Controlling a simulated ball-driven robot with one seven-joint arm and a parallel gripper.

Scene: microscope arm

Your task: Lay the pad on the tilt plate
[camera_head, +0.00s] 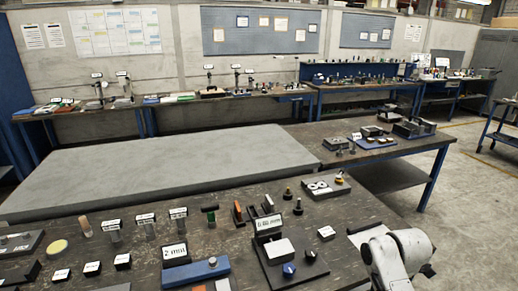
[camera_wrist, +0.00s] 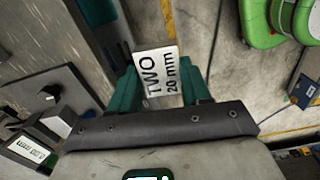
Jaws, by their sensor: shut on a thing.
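My gripper (camera_wrist: 158,78) shows in the wrist view, its green fingers shut on a small white-faced piece (camera_wrist: 157,66) marked "TWO 20 mm". The piece sits between the fingers; its thickness and underside are hidden. I cannot tell for sure that it is the pad. In the head view, a white plate (camera_head: 280,250) on a dark base with a blue knob and a black knob looks like the tilt plate. Nothing lies on its white top. My gripper is out of the head view; only my arm shows at the lower right.
Several small parts and label blocks crowd the dark bench, among them a blue stand (camera_head: 196,273) and a yellow disc (camera_head: 57,246). A bare grey slab (camera_head: 170,165) lies behind. In the wrist view, a dark base with a black knob (camera_wrist: 49,92) is at left.

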